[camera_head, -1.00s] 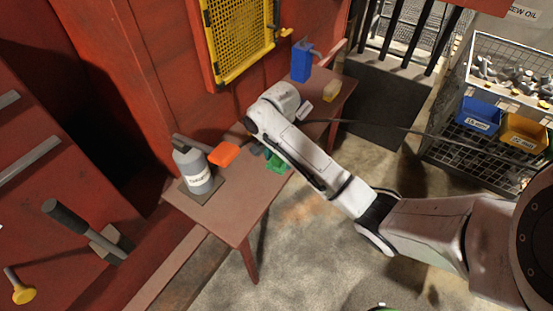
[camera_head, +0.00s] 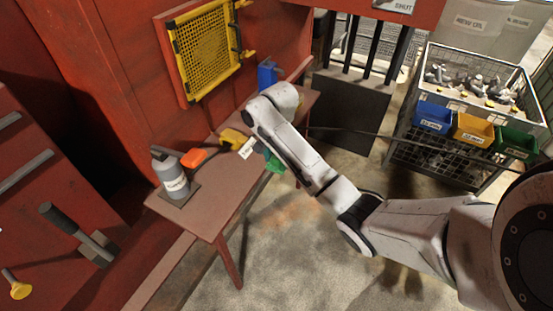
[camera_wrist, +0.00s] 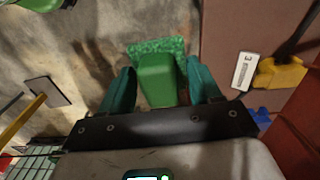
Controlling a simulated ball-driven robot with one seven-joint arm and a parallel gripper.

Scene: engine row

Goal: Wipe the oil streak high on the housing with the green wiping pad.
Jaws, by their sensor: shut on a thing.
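The green wiping pad (camera_wrist: 158,80) is between the two teal fingers of my gripper (camera_wrist: 160,88) in the wrist view, with its textured face pointing away. My gripper (camera_head: 268,160) is shut on it. In the head view the pad (camera_head: 274,164) shows as a small green patch, partly hidden by my arm, at the right edge of the bench. The red housing wall (camera_head: 145,50) stands behind the bench. I cannot make out the oil streak on it in any view.
The bench (camera_head: 215,205) holds a grey bottle (camera_head: 172,178), an orange item (camera_head: 193,158), a yellow item (camera_head: 235,138) with a white label beside it, and a blue container (camera_head: 267,73). A yellow grille (camera_head: 208,48) is on the wall. A wire cage (camera_head: 430,165) with bins stands right.

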